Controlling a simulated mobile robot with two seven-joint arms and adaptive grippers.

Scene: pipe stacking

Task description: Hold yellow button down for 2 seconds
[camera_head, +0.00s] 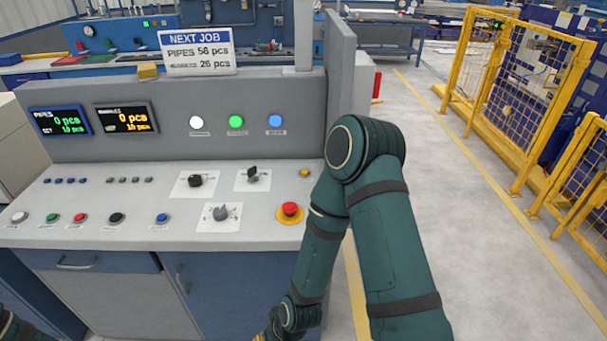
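A small yellow button (304,172) sits at the right end of the control panel's sloped top, up and right of the red emergency stop. It is in clear view, and nothing touches it. My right arm comes down in the right half of the picture, past the panel's right edge, and bends to the bottom edge. Its end is cut off there, so my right gripper's fingers do not show. Only a bit of my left arm shows in the bottom left corner; my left gripper is out of the picture.
The red emergency stop (290,209) on its yellow base is close to the yellow button. Rotary knobs (195,181) and several other buttons are on the grey panel (120,200). Displays and indicator lamps (236,122) stand behind. Yellow fencing (520,95) is at the right, beyond open floor.

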